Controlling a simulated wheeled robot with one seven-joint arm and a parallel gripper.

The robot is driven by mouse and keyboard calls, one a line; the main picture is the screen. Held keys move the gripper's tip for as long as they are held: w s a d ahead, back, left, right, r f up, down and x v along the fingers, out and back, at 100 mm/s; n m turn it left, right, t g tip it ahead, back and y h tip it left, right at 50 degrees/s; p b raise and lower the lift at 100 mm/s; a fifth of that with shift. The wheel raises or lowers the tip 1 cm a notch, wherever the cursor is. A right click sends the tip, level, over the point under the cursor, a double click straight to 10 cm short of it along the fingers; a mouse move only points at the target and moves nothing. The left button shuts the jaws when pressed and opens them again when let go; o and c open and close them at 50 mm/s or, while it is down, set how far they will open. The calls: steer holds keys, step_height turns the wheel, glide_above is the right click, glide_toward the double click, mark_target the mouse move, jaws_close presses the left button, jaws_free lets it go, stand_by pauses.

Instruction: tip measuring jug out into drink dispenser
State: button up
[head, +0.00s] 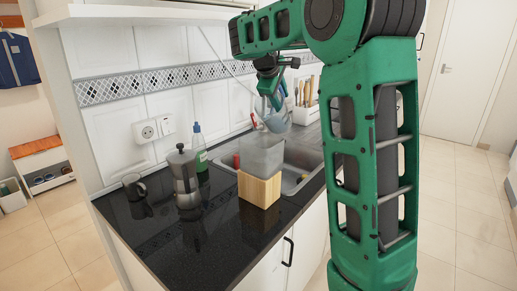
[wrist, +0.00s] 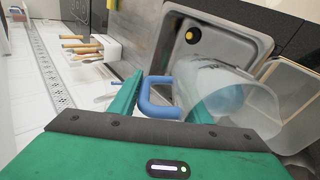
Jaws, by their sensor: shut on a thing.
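The measuring jug is clear with a blue handle; it shows in the head view (head: 278,119) and the wrist view (wrist: 228,92). My gripper (head: 270,88) is shut on its handle; in the wrist view the green fingers (wrist: 160,103) stand either side of the blue loop. The jug is in the air and looks tilted. The drink dispenser (head: 262,156) is a clear square container on a pale wooden base, standing on the dark counter just below the jug. Its clear wall (wrist: 296,78) shows at the right of the wrist view, beside the jug. I cannot make out any contents.
A metal sink (head: 297,166) lies behind the dispenser. A moka pot (head: 184,178), a dark mug (head: 134,187) and a green bottle (head: 199,148) stand to the left. A white utensil holder (wrist: 92,47) is by the wall. The front left of the counter is clear.

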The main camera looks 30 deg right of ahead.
steer(key=shift+s+a+r+t+h+p, duration=0.1)
steer(key=shift+a+r+t+h+p, duration=0.2)
steer(key=shift+p, duration=0.75)
steer(key=shift+s+a+f+t+h+p, duration=0.1)
steer(key=shift+h+p, duration=0.3)
steer(key=shift+p, duration=0.6)
stand_by(0.5)
steer(key=shift+s+a+r+t+h, duration=0.2)
steer(key=shift+a+t+h, duration=0.15)
steer(key=shift+h, duration=0.25)
stand_by(4.8)
